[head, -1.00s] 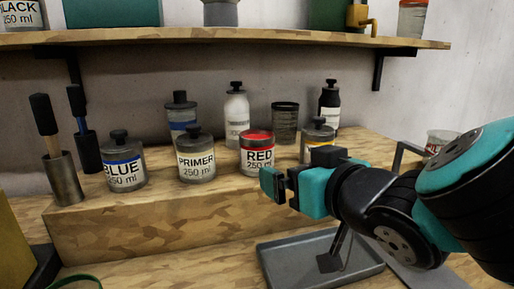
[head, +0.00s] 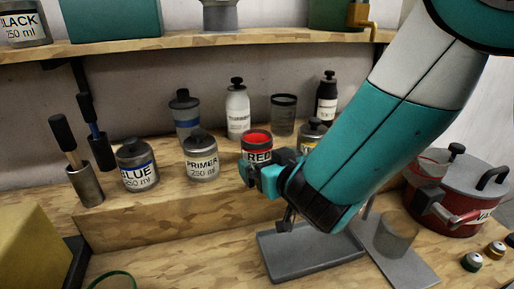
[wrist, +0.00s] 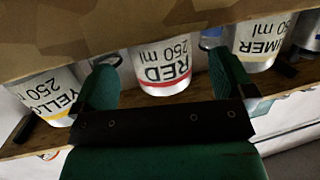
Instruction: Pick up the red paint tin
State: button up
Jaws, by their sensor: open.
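The red paint tin (head: 257,140), with a red top and a label reading RED, stands upright on the raised wooden step. My gripper (head: 262,172) is in front of it and hides its lower part in the head view. In the wrist view, where things look upside down, the red paint tin (wrist: 164,62) shows between the two green fingers of my gripper (wrist: 163,80). The fingers are apart, one on each side of the tin in the picture. I cannot tell how deep they reach around it.
The primer tin (head: 201,160) and blue tin (head: 137,168) stand to the left. A yellow-labelled tin (head: 312,132) is close on the right, partly hidden by my arm. Bottles and a dark cup (head: 283,115) stand behind. A grey tray (head: 300,258) lies below.

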aim_at(264, 159)
jog(key=p+x, duration=0.2)
jog(key=x, duration=0.1)
jog(key=shift+w+a+r+p, duration=0.1)
jog(key=shift+w+r+p, duration=0.05)
jog(key=shift+w+p, duration=0.2)
jog(key=shift+w+a+f, duration=0.2)
jog(key=shift+w+f, duration=0.05)
jog(key=shift+w, duration=0.15)
jog(key=c, duration=1.2)
